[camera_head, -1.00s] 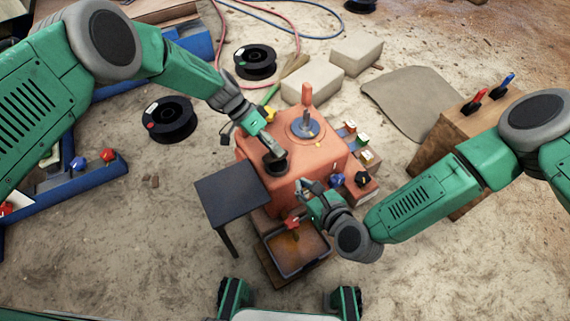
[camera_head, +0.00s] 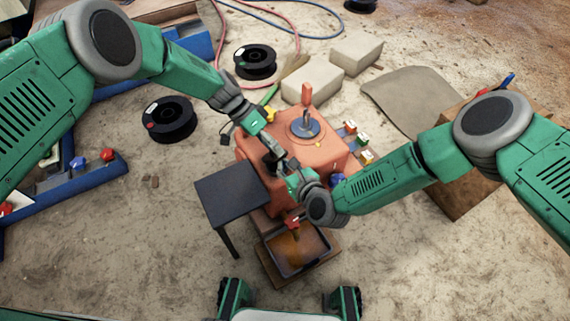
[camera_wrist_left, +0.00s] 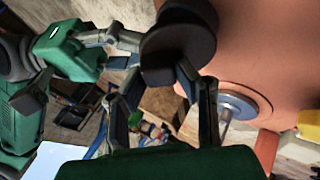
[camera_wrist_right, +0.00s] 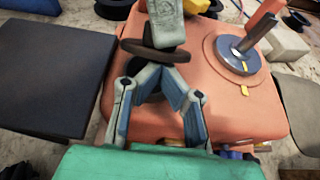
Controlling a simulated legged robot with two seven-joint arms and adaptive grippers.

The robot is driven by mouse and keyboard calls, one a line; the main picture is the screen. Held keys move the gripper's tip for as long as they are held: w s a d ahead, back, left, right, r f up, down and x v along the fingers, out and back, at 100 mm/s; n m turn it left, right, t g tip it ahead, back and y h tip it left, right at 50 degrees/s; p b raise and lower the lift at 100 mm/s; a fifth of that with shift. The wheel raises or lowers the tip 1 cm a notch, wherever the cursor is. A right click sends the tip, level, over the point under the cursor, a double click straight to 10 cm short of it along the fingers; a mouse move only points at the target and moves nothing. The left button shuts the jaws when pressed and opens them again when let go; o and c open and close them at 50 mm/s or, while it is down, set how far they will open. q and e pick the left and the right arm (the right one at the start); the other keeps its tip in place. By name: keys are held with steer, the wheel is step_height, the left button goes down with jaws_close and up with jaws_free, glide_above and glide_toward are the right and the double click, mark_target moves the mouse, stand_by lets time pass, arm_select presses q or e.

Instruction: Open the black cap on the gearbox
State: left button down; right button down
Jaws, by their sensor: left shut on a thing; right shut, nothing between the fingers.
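The orange gearbox (camera_head: 318,160) stands mid-view, with a blue-grey disc and lever (camera_head: 305,128) on top. The round black cap (camera_wrist_left: 180,42) is at the gearbox's near left; the head view shows it largely covered by my grippers. My left gripper (camera_head: 270,146) reaches down from above and is shut on the cap. In the right wrist view the cap (camera_wrist_right: 172,54) shows as a dark disc beneath my left gripper (camera_wrist_right: 166,22). My right gripper (camera_head: 288,168) is shut and empty, close beside the cap; I cannot tell whether it touches. Whether the cap is seated is unclear.
A dark flat-topped stand (camera_head: 230,192) is left of the gearbox. A tray (camera_head: 318,258) with a red-handled tap (camera_head: 292,222) above it lies in front. Black spools (camera_head: 168,120) and pale blocks (camera_head: 355,54) lie behind. A wooden box (camera_head: 455,195) is at right.

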arm_select(q)
steer(key=shift+s+a+f, duration=0.15)
steer(key=shift+a+f, duration=0.1)
steer(key=shift+a, duration=0.1)
arm_select(e)
steer(key=shift+w+a+r, duration=0.3)
steer(key=shift+w+r, duration=0.1)
steer(key=shift+r, duration=0.3)
arm_select(q)
steer(key=c, duration=1.2)
jaws_free()
arm_select(e)
steer(key=shift+r, duration=0.1)
arm_select(q)
steer(key=shift+d, duration=0.1)
